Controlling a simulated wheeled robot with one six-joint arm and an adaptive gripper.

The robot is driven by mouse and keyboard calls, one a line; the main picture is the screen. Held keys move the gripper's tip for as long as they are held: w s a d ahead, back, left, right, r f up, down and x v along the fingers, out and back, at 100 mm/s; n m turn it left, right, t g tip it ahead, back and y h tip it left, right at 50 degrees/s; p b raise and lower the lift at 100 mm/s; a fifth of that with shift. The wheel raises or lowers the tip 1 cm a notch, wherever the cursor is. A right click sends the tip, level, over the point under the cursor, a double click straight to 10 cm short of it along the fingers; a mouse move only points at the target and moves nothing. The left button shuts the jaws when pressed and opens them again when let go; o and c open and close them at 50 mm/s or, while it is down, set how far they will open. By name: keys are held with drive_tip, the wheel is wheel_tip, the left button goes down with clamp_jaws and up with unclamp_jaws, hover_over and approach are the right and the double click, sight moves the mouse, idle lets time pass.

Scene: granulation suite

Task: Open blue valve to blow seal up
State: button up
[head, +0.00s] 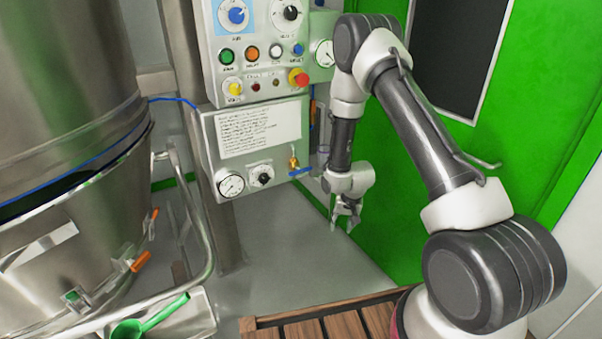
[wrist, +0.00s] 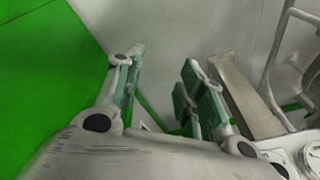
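The blue valve (head: 300,171) is a small blue lever below a brass fitting, at the lower right of the grey lower panel. Its lever lies roughly level in the head view. My gripper (head: 346,217) hangs to the right of the valve and lower, pointing down and apart from it. In the wrist view my gripper (wrist: 163,82) has its two green-padded fingers spread with nothing between them. The valve cannot be made out in the wrist view.
The lower panel (head: 258,145) carries a text sheet, a gauge (head: 231,184) and a black knob. A control box (head: 262,60) with buttons is above. A large steel vessel (head: 65,80) stands left, with a green scoop (head: 150,318) below. Grey floor lies under my gripper.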

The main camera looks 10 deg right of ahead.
drive_tip(key=w+a+f+m+t+y, duration=0.1)
drive_tip(key=w+a+f+m+t, duration=0.2)
drive_tip(key=w+f, duration=0.45)
drive_tip(key=m+t+y, duration=0.4)
drive_tip(key=m+t, duration=0.4)
drive_tip(key=t, duration=0.3)
approach(302, 172)
drive_tip(key=x, duration=1)
drive_tip(key=shift+w+a+r, duration=0.1)
drive_tip(key=shift+w+a, duration=0.1)
drive_tip(key=shift+w, duration=0.15)
clamp_jaws()
